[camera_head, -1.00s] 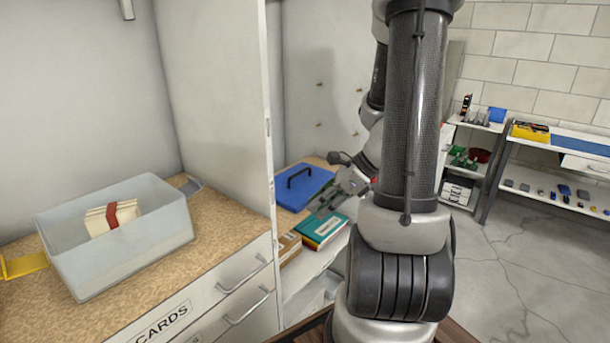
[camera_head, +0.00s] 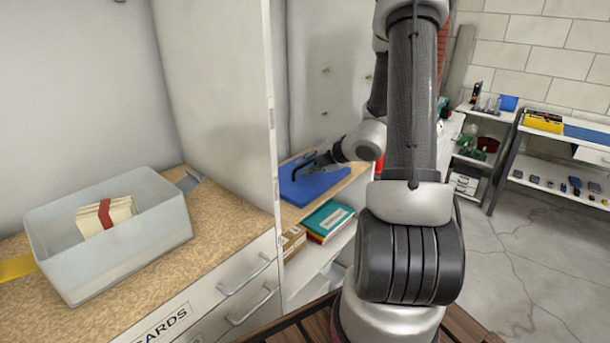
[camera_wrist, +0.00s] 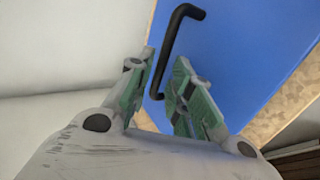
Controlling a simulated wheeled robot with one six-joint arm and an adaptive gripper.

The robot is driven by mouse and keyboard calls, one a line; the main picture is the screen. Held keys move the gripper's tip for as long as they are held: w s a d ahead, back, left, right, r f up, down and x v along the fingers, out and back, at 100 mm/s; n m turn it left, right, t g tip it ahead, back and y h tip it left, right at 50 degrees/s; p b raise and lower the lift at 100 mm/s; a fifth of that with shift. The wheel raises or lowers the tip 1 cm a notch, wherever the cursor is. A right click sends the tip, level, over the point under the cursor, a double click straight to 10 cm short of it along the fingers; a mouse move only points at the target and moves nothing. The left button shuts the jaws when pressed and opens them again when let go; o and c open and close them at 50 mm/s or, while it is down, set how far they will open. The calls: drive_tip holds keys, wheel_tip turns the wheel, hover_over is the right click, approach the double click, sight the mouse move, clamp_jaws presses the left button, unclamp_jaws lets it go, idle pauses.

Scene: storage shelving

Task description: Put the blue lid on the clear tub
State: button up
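The blue lid (camera_head: 318,187) lies flat on the shelf right of the upright panel, with a black bar handle (camera_wrist: 172,40) on top. The clear tub (camera_head: 130,255) stands open on the cork-like surface left of the panel. A bundle of cards (camera_head: 107,215) with a red band is inside it. My gripper (camera_head: 312,162) is low over the lid at the handle. In the wrist view my gripper (camera_wrist: 163,64) is open, with the near end of the handle between its fingers. Whether the fingers touch the handle cannot be told.
The tall white panel (camera_head: 225,100) stands between the tub and the lid. A yellow piece (camera_head: 15,268) and a grey piece (camera_head: 188,182) sit at the tub's ends. Teal and other books (camera_head: 328,218) lie on the shelf below the lid. Drawers with handles (camera_head: 243,278) are in front.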

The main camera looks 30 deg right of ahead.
drive_tip(key=shift+x, duration=0.95)
clamp_jaws()
